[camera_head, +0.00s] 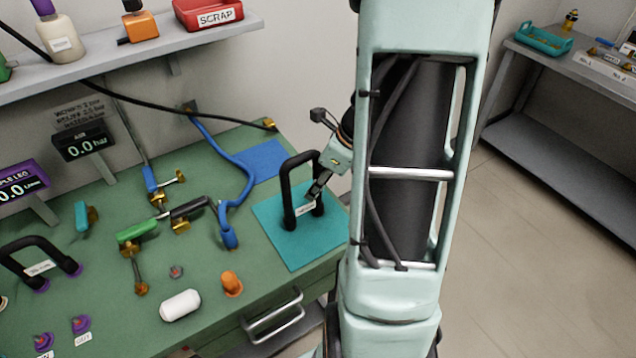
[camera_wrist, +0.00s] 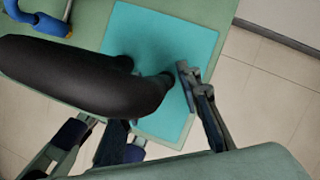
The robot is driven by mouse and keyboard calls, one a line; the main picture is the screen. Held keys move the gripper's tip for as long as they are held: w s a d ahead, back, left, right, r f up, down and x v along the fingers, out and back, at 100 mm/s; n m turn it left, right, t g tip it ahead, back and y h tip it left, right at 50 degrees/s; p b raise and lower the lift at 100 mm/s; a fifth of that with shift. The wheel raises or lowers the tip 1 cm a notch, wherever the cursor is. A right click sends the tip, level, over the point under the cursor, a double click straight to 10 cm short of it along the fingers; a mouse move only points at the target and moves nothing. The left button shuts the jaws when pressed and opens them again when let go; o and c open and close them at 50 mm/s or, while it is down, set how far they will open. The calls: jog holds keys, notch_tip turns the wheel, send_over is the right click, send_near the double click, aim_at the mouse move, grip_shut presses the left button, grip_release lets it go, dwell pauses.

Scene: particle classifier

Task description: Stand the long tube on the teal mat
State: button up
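The long tube is a black inverted U with a white label (camera_head: 290,195). It stands upright on its two legs on the teal mat (camera_head: 275,245). My gripper (camera_head: 315,190) is beside the tube's right leg, low over the mat. In the wrist view the tube (camera_wrist: 80,75) crosses large from the left, with the teal mat (camera_wrist: 195,40) beneath it. My gripper (camera_wrist: 155,105) has its fingers spread apart there, one right of the tube, the other partly hidden behind it. Contact with the tube cannot be told.
A second black labelled tube (camera_head: 40,265) stands at the left of the green bench. A blue mat (camera_head: 260,162), a blue hose (camera_head: 228,235), a white cylinder (camera_head: 180,305) and an orange piece (camera_head: 231,284) are near. A shelf (camera_head: 130,55) runs above the bench.

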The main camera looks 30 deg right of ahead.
jog(key=shift+r, duration=0.3)
jog(key=p+v, duration=0.2)
jog(key=v, duration=0.9)
jog(key=shift+s+r, duration=0.15)
jog(key=shift+r, duration=0.2)
jog(key=shift+d, duration=0.1)
